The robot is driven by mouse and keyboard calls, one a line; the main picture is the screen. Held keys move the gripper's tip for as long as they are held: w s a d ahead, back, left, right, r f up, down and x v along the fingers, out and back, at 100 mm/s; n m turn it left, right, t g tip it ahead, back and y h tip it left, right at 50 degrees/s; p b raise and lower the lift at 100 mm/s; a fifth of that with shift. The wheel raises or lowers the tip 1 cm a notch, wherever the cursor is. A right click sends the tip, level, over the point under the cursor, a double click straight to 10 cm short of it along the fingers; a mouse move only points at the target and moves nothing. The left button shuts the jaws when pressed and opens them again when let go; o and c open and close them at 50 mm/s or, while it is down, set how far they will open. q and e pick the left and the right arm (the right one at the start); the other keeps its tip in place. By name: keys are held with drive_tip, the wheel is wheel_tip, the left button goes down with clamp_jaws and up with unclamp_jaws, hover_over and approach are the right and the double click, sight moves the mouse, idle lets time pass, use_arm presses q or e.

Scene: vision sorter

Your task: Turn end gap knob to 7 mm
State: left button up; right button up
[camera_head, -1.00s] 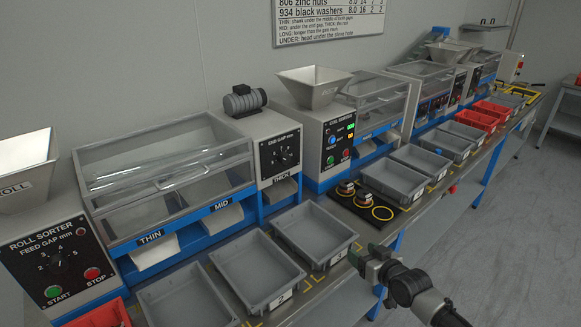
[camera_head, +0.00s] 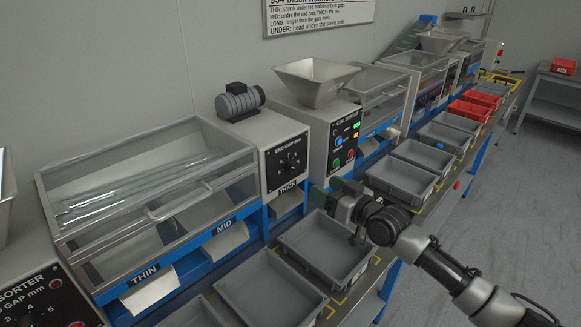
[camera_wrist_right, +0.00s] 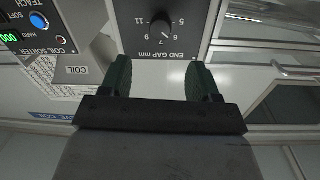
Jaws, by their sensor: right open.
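The end gap knob (camera_head: 290,162) is a small black knob on a black dial plate, on the grey box at the right end of the roll sorter. In the right wrist view the knob (camera_wrist_right: 161,28) shows upside down at the top, with the numbers 5, 6 and 7 legible around it. Its exact setting is hard to read. My right gripper (camera_head: 322,196) is in front of and below this box, near the THICK chute. In the wrist view its two green fingers (camera_wrist_right: 160,78) are apart with nothing between them, and the knob lies beyond the fingertips. My left gripper is not in view.
The clear-lidded roll sorter (camera_head: 150,185) stands left of the box, with a bar handle on its lid. The coil sorter (camera_head: 345,135) is close on the right. Grey trays (camera_head: 270,290) line the bench below. The floor at right is clear.

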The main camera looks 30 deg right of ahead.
sight(295, 169)
drive_tip(key=x, duration=0.8)
drive_tip(key=shift+w, duration=0.1)
drive_tip(key=shift+x, duration=0.8)
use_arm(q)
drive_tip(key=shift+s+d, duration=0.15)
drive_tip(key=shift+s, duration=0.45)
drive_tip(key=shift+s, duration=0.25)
use_arm(e)
drive_tip(key=c, duration=0.9)
